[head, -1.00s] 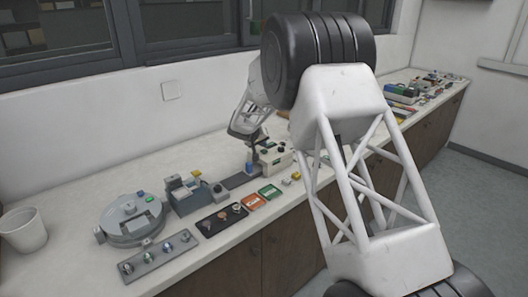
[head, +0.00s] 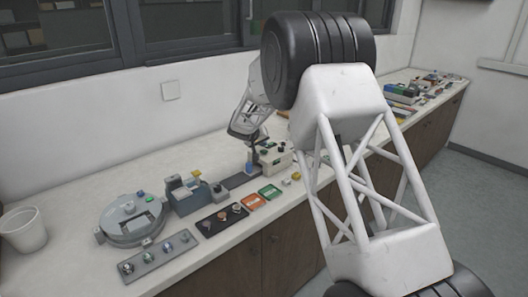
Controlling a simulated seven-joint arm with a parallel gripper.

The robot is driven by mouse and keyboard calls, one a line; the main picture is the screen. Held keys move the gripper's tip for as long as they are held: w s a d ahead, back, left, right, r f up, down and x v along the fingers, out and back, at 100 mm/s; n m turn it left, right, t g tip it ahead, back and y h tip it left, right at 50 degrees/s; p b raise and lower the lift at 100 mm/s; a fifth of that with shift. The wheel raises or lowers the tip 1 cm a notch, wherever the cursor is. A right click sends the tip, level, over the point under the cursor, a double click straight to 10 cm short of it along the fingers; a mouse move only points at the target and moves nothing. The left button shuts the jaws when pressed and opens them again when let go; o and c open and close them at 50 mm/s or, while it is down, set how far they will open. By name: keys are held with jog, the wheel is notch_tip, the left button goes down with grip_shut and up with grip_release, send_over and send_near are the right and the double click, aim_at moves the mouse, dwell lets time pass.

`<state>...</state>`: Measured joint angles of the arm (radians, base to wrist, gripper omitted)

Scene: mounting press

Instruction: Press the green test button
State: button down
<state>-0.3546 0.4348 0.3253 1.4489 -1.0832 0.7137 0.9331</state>
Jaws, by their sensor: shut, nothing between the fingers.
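My gripper (head: 250,164) is shut and small in the head view, pointing down over the bench just left of a cream box. The cream box (head: 276,160) has dark and coloured controls on its face, too small to tell apart. A small green spot (head: 148,198) shows on the round grey device at the left. A green card or plate (head: 270,192) lies flat at the bench front. I cannot tell from this view which green thing is the test button, nor whether the gripper tip touches anything.
The round grey device (head: 118,228), a strip of knobs (head: 138,267), a black knob panel (head: 210,224) and an orange card (head: 256,202) line the bench (head: 75,270). A white cup (head: 22,232) stands far left. More small items lie at the far right end.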

aim_at(263, 150)
jog(key=shift+f, duration=0.95)
dwell(1.4)
jog(key=shift+r, duration=0.1)
dwell(0.3)
jog(key=shift+r, duration=0.8)
jog(key=shift+r, duration=0.1)
jog(key=shift+r, duration=2.4)
